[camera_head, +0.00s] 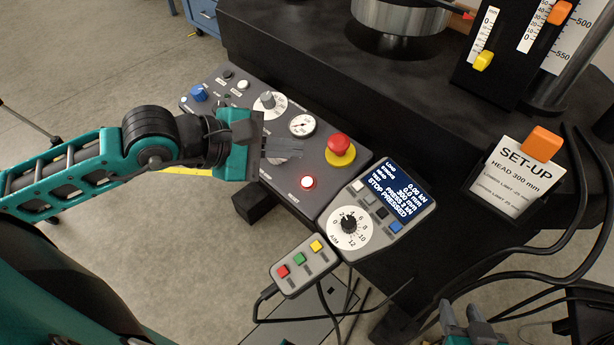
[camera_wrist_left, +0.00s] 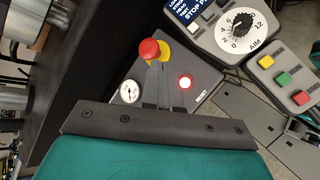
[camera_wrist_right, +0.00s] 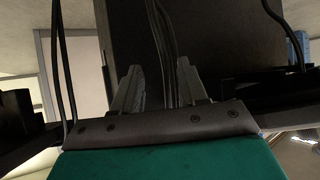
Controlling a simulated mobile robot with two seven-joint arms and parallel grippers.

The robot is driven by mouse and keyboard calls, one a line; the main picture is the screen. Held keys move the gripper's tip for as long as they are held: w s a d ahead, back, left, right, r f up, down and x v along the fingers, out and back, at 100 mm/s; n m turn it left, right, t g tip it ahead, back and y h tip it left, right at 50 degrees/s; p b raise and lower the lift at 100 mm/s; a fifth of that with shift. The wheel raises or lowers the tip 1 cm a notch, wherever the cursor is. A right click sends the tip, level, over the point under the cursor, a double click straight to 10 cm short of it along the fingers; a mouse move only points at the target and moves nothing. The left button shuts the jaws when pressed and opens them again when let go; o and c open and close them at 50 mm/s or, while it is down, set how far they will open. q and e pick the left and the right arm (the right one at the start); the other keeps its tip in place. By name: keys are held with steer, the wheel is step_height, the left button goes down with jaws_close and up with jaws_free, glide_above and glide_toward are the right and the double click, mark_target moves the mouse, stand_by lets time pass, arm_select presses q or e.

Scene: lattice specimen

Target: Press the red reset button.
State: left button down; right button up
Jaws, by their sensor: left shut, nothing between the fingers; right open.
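The red reset button (camera_head: 307,182) is a small glowing round button on the grey sloped control panel (camera_head: 325,190), beside the RESET label. It also shows in the left wrist view (camera_wrist_left: 185,82), to the right of the fingers. My left gripper (camera_head: 300,150) is shut and empty over the panel, between the gauge and the reset button. In its wrist view (camera_wrist_left: 158,65) the fingertips point toward the mushroom stop button, and a gap to the reset button shows beside them. My right gripper (camera_head: 468,315) is open and empty at the lower right; its fingers stand apart in its wrist view (camera_wrist_right: 158,72).
A red mushroom stop button (camera_head: 339,146) on a yellow base rises close to my left fingertips. A display (camera_head: 399,193) reads STOP PRESSED. A pendant (camera_head: 303,264) with coloured buttons hangs at the front. A set-up card (camera_head: 517,178) and black cables are at the right.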

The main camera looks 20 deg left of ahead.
mark_target(307, 183)
arm_select(q)
steer(key=shift+f, duration=0.1)
arm_select(e)
steer(key=shift+f, duration=0.1)
arm_select(q)
steer(key=f+b, duration=0.2)
steer(key=w+f+b, duration=0.1)
steer(key=f+b, duration=0.1)
steer(key=f, duration=0.1)
steer(key=w+f+b, duration=0.1)
steer(key=f+b, duration=0.1)
steer(key=shift+d+f, duration=0.35)
steer(key=shift+d, duration=0.05)
steer(key=shift+w+f+b, duration=0.1)
steer(key=shift+f+b, duration=0.2)
arm_select(e)
steer(key=a+f, duration=0.1)
steer(key=w+a+f, duration=0.1)
steer(key=f, duration=0.1)
steer(key=shift+w+y, duration=0.15)
steer(key=shift+y, duration=0.15)
arm_select(q)
steer(key=shift+f, duration=0.1)
arm_select(e)
steer(key=shift+f, duration=0.2)
stand_by(0.6)
